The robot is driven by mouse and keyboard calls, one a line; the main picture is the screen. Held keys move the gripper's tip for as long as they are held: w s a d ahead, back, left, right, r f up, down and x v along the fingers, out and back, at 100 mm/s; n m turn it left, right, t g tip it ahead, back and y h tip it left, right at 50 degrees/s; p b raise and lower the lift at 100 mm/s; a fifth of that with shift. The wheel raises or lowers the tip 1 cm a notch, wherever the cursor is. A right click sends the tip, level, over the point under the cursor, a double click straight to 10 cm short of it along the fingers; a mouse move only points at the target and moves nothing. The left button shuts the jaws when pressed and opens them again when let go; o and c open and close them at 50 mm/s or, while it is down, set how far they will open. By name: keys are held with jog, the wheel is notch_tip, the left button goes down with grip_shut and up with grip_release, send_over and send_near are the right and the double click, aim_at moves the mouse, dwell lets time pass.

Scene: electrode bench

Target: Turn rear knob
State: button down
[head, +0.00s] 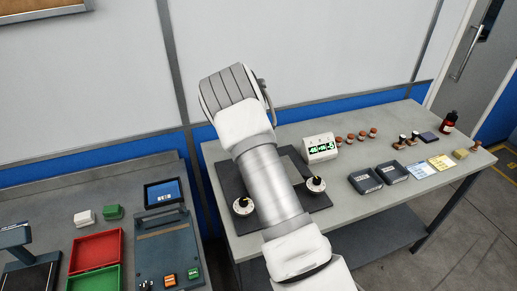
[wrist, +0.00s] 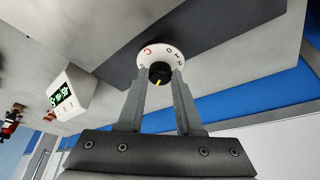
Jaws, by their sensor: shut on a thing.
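A round white dial (wrist: 172,51) with red and black marks around its rim carries a black knob (wrist: 160,72) with a yellow pointer line, in the wrist view. The pointer runs toward the bottom of that picture. My gripper (wrist: 161,79) has one finger on each side of the knob and is shut on it. In the head view my arm hides this knob and my gripper. Two other dials with black knobs show there, a left one (head: 243,206) and a right one (head: 316,185), on a dark mat (head: 231,181).
A white display box (head: 320,148) with green digits stands right of the mat. A second bench with trays (head: 96,250) stands at left.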

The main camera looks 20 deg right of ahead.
jog(key=shift+m, duration=0.3)
jog(key=c, duration=0.6)
grip_release()
jog(key=b+v, duration=0.1)
jog(key=v, duration=1.6)
jog(key=shift+a+r, duration=0.2)
jog(key=shift+a, duration=0.05)
jog(key=shift+s, duration=0.1)
